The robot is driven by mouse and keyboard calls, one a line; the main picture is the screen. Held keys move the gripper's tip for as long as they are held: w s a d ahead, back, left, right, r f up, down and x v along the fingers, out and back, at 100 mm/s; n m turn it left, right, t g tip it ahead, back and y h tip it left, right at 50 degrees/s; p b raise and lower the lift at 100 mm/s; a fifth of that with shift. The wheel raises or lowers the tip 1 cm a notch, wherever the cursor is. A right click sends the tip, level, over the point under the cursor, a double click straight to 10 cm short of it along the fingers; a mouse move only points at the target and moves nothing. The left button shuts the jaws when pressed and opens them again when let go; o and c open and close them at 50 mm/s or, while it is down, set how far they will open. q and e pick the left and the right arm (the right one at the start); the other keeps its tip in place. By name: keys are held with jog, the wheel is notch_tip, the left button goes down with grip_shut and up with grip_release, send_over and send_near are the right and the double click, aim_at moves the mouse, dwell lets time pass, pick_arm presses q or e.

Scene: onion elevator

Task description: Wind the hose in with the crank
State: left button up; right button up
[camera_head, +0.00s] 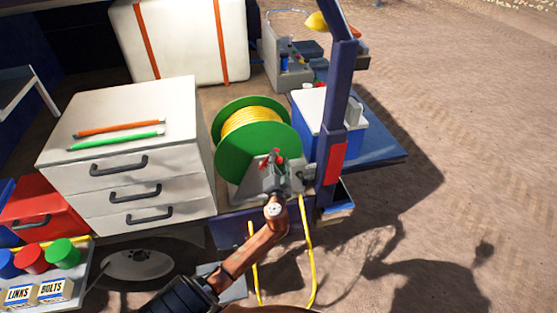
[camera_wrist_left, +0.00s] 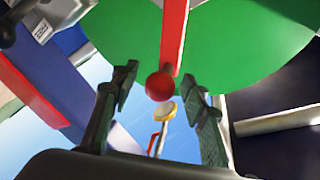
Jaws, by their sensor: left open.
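The hose reel (camera_head: 230,160) has green side discs and yellow hose (camera_head: 253,124) wound on its drum, in the middle of the head view. Yellow hose also hangs down (camera_head: 308,260) below the reel's front. The crank is a red arm (camera_wrist_left: 173,38) with a red ball knob (camera_wrist_left: 159,86), seen close in the left wrist view against the green disc; in the head view the red crank (camera_head: 277,157) shows just above my gripper. My left gripper (camera_head: 275,175) is at the crank. Its fingers are open (camera_wrist_left: 160,92), one on each side of the knob, without visible grip. My right gripper is not seen.
A white drawer cabinet (camera_head: 150,180) with two pens on top stands left of the reel. A blue post (camera_head: 335,115) and a blue cooler box (camera_head: 345,138) stand close on the right. A white case (camera_head: 185,40) is behind. Open sandy ground lies to the right.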

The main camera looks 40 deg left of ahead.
pick_arm(q)
jog(key=shift+c, duration=0.3)
grip_shut()
dwell(0.4)
